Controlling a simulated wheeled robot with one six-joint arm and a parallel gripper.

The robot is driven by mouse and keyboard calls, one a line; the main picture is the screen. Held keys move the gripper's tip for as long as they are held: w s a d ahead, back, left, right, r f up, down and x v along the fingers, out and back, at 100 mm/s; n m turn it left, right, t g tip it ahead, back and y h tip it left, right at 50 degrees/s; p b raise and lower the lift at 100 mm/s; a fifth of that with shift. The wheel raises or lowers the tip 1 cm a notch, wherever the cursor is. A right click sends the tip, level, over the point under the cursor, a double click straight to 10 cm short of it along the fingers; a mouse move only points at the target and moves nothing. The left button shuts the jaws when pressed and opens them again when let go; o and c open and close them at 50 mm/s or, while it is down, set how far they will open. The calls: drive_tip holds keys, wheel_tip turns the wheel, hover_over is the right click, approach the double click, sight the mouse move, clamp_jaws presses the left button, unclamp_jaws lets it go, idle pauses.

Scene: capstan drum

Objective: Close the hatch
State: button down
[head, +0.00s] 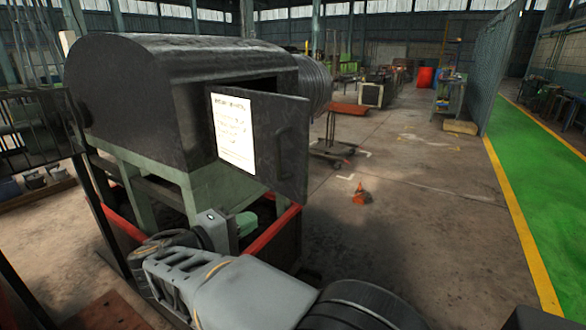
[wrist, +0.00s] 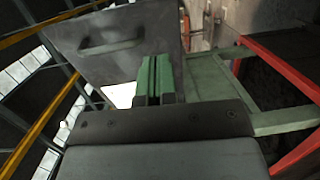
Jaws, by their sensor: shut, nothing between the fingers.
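The hatch (head: 290,120) is a dark metal panel standing open, swung out from the dark curved drum housing (head: 160,95). A white printed sheet (head: 235,132) is on its left part, and a handle (head: 283,143) is on its right part. In the wrist view the hatch (wrist: 100,66) fills the upper left, with its bar handle (wrist: 110,46) visible. My gripper (head: 246,223) is below the hatch in the head view. Its green fingers (wrist: 158,80) are shut together and empty, overlapping the hatch's lower right in the wrist view. I cannot tell if they touch it.
A green frame (head: 200,180) with red rails (head: 270,231) stands under the housing, close to my gripper. A cart (head: 332,150) and an orange cone (head: 361,194) are on the floor behind. Open floor lies to the right, before a green walkway (head: 545,190).

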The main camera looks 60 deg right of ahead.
sight(300, 185)
drive_tip(key=shift+h, duration=0.3)
drive_tip(key=x, duration=0.4)
drive_tip(key=r+x, duration=0.1)
drive_tip(key=x, duration=0.9)
drive_tip(key=shift+s+r, duration=0.1)
drive_tip(key=shift+r, duration=0.25)
